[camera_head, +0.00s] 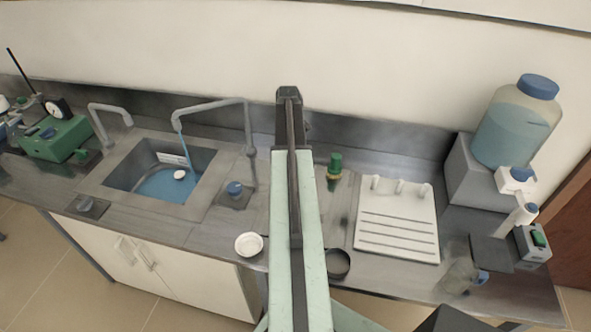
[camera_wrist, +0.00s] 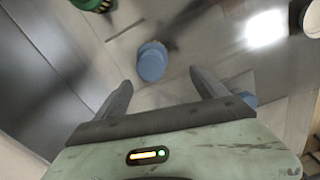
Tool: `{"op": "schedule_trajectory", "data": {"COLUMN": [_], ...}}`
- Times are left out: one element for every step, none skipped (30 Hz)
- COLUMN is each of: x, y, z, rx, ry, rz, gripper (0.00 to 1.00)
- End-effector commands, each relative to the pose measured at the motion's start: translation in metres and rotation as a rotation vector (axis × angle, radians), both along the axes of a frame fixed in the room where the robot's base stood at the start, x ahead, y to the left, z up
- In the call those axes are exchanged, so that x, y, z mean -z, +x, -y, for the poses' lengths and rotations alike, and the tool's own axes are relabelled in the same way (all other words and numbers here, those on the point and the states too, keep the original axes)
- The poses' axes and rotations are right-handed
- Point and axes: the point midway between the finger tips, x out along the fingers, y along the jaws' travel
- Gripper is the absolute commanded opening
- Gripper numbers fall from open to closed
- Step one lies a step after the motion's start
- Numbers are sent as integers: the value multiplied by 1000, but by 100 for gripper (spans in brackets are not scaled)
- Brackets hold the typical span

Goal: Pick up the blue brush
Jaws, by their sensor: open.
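A blue round thing (camera_wrist: 152,62) with a ridged edge stands just ahead of my gripper in the wrist view. It looks like the blue brush seen from above, though its lower part is hidden. My gripper (camera_wrist: 162,80) is open and empty, with one finger on each side and the blue thing slightly beyond the fingertips, apart from both. In the head view my arm runs up the middle and covers that spot of the counter, so I do not make out the brush there.
A green-topped brush-like thing (camera_head: 335,168) stands right of my arm; a blue knob (camera_head: 235,188) sits left, by the sink (camera_head: 118,180). A white dish (camera_head: 248,244), a dark dish (camera_head: 337,263) and a white rack (camera_head: 398,228) are nearby. The steel backsplash (camera_head: 375,140) limits the back.

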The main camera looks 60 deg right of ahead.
Motion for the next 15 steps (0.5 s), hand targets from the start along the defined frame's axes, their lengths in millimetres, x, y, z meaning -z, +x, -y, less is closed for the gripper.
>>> {"op": "schedule_trajectory", "data": {"x": [0,0,0,0,0,2,4,7,12,16,20,26,29,30,30], "y": [-12,-17,-20,-22,-22,-22,-22,-22,-22,-22,-21,-21,-21,-21,-21], "z": [7,9,11,12,13,12,12,12,12,12,12,12,12,12,12], "rx": [23,31,38,40,41,41,41,41,41,41,41,42,42,42,42], "ry": [0,0,0,0,0,0,0,0,0,0,0,0,0,0,0], "rz": [0,0,0,0,0,0,0,0,0,0,0,0,0,0,0], "gripper": [82,82,82,82,82,82,82,82,82,82,82,82,82,82,82]}}
